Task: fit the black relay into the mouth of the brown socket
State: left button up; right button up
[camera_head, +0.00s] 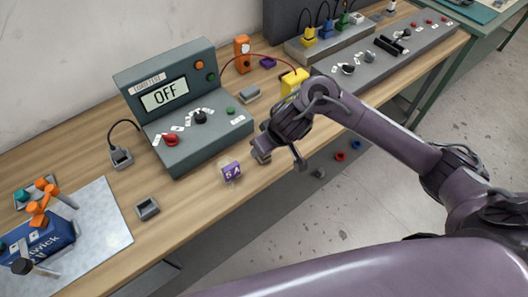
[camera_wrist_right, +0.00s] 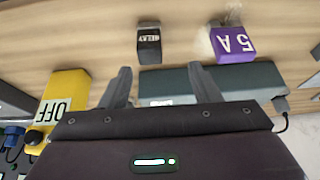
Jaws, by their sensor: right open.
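The black relay (camera_wrist_right: 148,42), a small block with a white label, lies on the wooden bench in the right wrist view. It is just beyond the fingertips and nearer the left finger. My right gripper (camera_wrist_right: 160,72) is open and nothing shows between its fingers. In the head view my right gripper (camera_head: 281,158) hangs over the front edge of the bench, right of the purple 5 A block. I cannot clearly make out the relay there, beside or behind the fingers. I cannot pick out a brown socket in either view. My left gripper is not in view.
The purple 5 A block (camera_head: 231,171) sits close to the relay; it also shows in the right wrist view (camera_wrist_right: 232,44). A grey meter console (camera_head: 185,110) reading OFF stands behind. A dark grey open-topped box (camera_head: 147,208) is near a pale mat (camera_head: 90,235).

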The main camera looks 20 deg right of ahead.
jog(key=x, duration=0.2)
jog(key=d+x, duration=0.1)
jog(key=x, duration=0.2)
jog(key=b+x, duration=0.1)
jog(key=x, duration=0.1)
jog(key=shift+w+d+f, duration=0.1)
jog(key=shift+w+f, duration=0.15)
jog(key=shift+w, duration=0.1)
jog(key=shift+c, duration=0.5)
jog(key=c, duration=1)
